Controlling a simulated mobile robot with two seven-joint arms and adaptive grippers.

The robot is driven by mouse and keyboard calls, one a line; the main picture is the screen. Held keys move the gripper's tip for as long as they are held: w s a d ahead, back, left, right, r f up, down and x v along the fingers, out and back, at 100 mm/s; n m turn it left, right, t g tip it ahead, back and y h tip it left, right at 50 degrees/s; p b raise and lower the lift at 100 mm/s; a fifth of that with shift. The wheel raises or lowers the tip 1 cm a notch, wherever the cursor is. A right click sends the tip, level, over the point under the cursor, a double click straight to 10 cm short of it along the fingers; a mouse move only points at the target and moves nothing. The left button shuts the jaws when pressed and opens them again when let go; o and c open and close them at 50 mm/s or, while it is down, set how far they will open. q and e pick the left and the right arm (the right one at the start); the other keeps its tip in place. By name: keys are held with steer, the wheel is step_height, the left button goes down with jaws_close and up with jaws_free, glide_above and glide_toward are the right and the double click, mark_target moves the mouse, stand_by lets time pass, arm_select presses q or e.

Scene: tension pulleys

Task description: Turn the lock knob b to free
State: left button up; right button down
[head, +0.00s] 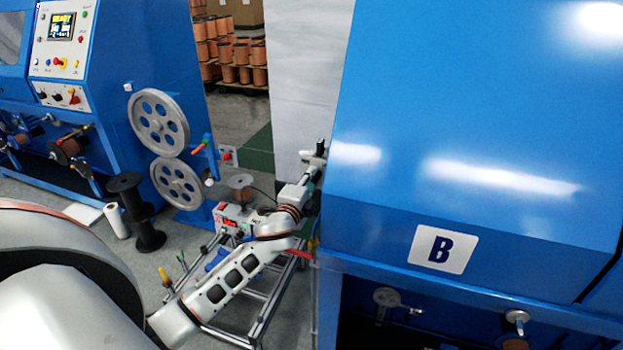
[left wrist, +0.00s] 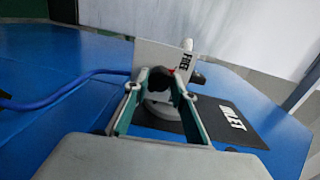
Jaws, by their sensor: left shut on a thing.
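My left gripper (head: 314,165) reaches to the left side of the blue machine B (head: 440,150); the part it works on is too small to make out in the head view. In the left wrist view the green-edged fingers (left wrist: 165,82) are closed around a dark lock knob (left wrist: 159,84). The knob stands before an upright light plate (left wrist: 152,56) marked FREE at its right side. A round grey base (left wrist: 160,107) shows below, between the fingers. The fingers partly hide the knob, and I cannot read its exact setting. My right gripper is not in view.
A black INLET label (left wrist: 235,121) lies on the blue surface to the right. A blue hose (left wrist: 70,88) comes from the left.

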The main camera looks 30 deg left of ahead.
arm_select(q)
steer(key=shift+a+n, duration=0.1)
steer(key=shift+n, duration=0.9)
steer(key=o, duration=1.1)
steer(key=shift+a+f, duration=0.1)
steer(key=shift+a, duration=0.05)
steer(key=v, duration=1.2)
